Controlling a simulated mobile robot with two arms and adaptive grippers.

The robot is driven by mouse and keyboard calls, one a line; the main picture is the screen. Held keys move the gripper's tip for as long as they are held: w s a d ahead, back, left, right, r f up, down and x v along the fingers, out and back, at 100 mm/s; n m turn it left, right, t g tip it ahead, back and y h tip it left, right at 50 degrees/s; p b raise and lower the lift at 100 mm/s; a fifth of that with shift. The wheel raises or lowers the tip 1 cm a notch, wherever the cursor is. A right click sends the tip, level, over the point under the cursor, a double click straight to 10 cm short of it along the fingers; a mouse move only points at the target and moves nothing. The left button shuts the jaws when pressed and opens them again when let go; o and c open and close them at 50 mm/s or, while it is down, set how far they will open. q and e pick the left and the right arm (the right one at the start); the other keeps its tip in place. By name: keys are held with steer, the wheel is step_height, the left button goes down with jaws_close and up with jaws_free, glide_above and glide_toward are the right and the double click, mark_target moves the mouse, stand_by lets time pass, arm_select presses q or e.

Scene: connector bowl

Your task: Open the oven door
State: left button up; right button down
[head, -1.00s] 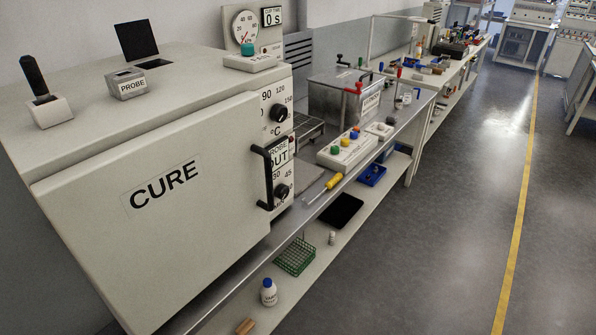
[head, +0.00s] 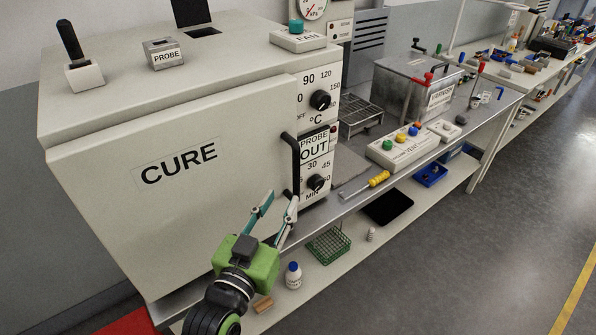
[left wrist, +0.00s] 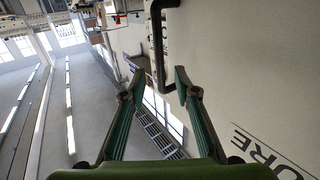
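The oven is a large cream box with a front door (head: 170,210) marked CURE; the door looks closed. Its black bar handle (head: 292,165) stands upright at the door's right edge, and in the left wrist view the handle (left wrist: 157,40) lies ahead of the fingertips. My left gripper (head: 281,198) is in front of the door, close to the handle's lower end, with its fingers spread and nothing held. In the left wrist view, the handle's bent end shows between the two fingertips; I cannot tell whether they touch it. My right gripper is not in view.
A yellow screwdriver (head: 378,179) and a button box (head: 405,147) lie on the bench. Below are a green rack (head: 329,244) and a white bottle (head: 293,276). The aisle floor is clear.

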mark_target(295, 178)
arm_select(q)
steer(key=p+x, duration=0.1)
steer(key=x, duration=0.8)
steer(key=shift+p, duration=0.35)
steer(key=shift+w+d+f, duration=0.1)
steer(key=shift+w+d, duration=0.2)
steer(key=shift+w, duration=0.15)
jaws_close()
